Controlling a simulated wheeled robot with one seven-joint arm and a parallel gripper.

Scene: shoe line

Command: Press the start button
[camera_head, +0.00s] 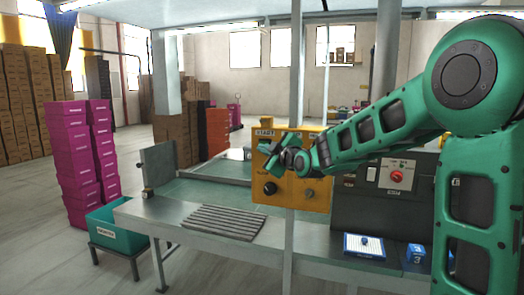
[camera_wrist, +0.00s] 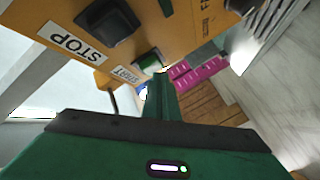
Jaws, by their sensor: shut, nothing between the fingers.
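The yellow-orange control panel (camera_head: 312,195) stands over the steel bench, with a START label at its top left. In the wrist view the panel (camera_wrist: 70,15) carries a STOP label (camera_wrist: 72,42) beside a black square part (camera_wrist: 108,22). A small START label (camera_wrist: 125,73) sits beside a green button (camera_wrist: 149,61). My gripper (camera_head: 284,158) is shut and empty in front of the panel's upper left, hiding that part in the head view. In the wrist view its fingertips (camera_wrist: 160,80) are right by the green button; I cannot tell whether they touch.
A steel bench (camera_head: 160,213) with a ribbed mat (camera_head: 222,222) runs below the panel. A dark unit with a red knob (camera_head: 396,177) stands to its right. A thin post (camera_head: 292,245) rises in front. Magenta boxes (camera_head: 75,155) and a teal crate (camera_head: 117,240) are at left.

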